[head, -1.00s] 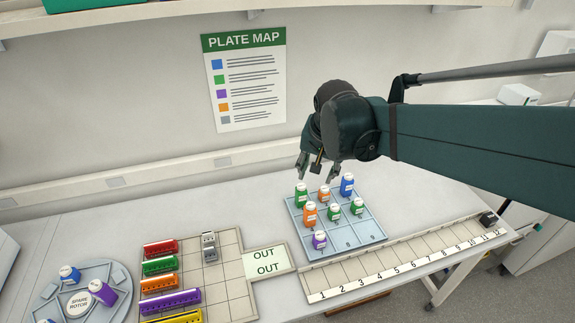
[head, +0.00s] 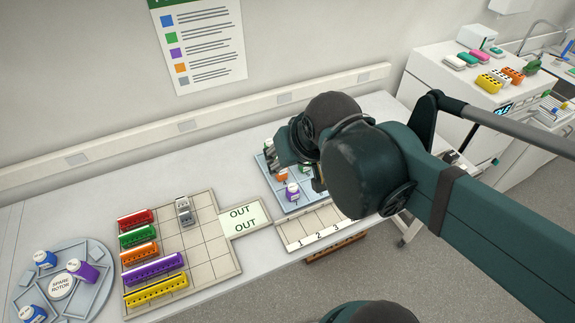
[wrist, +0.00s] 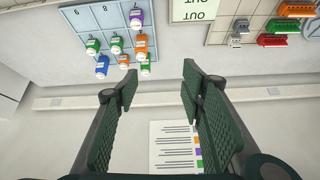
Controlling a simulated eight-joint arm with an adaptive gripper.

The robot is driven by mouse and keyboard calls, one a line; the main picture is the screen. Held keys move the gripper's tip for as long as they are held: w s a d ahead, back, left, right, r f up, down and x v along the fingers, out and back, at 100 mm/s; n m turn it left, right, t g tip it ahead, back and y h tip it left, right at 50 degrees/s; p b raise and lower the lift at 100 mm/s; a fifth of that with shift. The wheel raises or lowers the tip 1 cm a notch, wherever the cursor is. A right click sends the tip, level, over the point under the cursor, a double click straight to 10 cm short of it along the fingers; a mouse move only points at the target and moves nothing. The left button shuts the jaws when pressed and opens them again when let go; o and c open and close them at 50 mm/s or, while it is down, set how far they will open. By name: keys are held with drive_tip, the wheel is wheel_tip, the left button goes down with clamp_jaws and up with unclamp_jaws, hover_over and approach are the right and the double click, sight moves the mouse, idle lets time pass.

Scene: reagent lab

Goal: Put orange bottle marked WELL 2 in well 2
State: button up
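A light blue numbered tray (head: 262,165) holds small white-capped bottles, partly hidden behind my arm in the head view. An orange bottle (head: 281,175) stands in its middle row at the left. In the wrist view this larger orange bottle (wrist: 141,44) and a smaller orange bottle (wrist: 124,60) both show, the smaller one in the middle of the back row. I cannot read which is marked WELL 2. The number 2 on the tray is not visible. My gripper (wrist: 160,84) is open and empty, apart from the bottles.
Purple (wrist: 136,18), blue (wrist: 102,66) and several green bottles (wrist: 116,43) share the tray. Cells 8 and 9 are empty. An OUT plate (head: 243,217), a rack grid (head: 205,240) and a rotor (head: 62,288) lie to the left. A numbered strip (head: 305,232) runs along the front.

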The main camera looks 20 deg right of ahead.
drive_tip(key=shift+s+a+f+n, duration=0.15)
drive_tip(key=shift+s+n, duration=0.1)
drive_tip(key=shift+s, duration=0.2)
drive_tip(key=shift+s+a+f+n, duration=0.15)
drive_tip(key=shift+s+n, duration=0.1)
drive_tip(key=shift+s, duration=0.2)
